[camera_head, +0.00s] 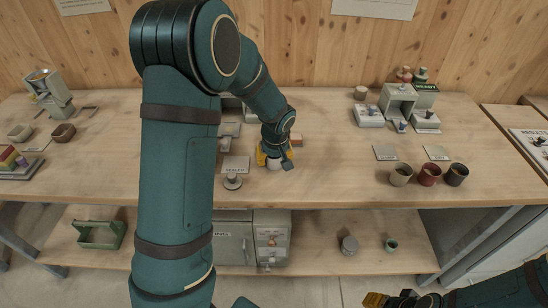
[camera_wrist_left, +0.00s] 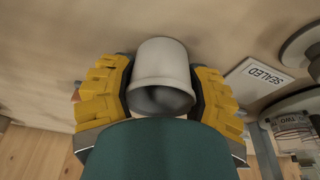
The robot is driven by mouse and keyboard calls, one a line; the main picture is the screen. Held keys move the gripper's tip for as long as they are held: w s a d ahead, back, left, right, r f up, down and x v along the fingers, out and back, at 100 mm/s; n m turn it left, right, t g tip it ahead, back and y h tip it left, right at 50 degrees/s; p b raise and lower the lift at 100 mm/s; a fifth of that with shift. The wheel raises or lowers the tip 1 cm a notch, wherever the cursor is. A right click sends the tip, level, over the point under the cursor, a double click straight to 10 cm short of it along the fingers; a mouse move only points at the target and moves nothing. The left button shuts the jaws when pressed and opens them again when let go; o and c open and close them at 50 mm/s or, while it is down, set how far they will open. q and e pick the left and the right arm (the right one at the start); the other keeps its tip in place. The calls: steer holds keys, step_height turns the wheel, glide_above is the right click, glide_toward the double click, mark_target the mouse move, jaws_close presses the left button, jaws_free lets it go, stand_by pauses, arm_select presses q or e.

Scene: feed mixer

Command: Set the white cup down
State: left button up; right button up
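The white cup (camera_head: 275,163) is at the table's middle, just right of the SEALED label. In the left wrist view the white cup (camera_wrist_left: 163,70) sits between the yellow fingers, its dark open mouth facing the camera. My left gripper (camera_head: 275,154) is shut on it, a finger on each side. The cup is low over the table; I cannot tell whether its base touches the wood. My right gripper (camera_head: 388,301) is at the bottom edge of the head view, partly cut off, and its opening is unclear.
The SEALED label (camera_head: 236,164) and a round grey knobbed piece (camera_head: 233,182) are left of the cup.

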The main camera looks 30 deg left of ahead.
mark_target(276, 159)
arm_select(q)
steer(key=o, duration=0.5)
steer(key=shift+r+p, duration=0.25)
steer(key=shift+p, duration=0.05)
steer(key=p+v, duration=0.2)
steer(key=v, duration=1)
steer(key=shift+f, duration=0.1)
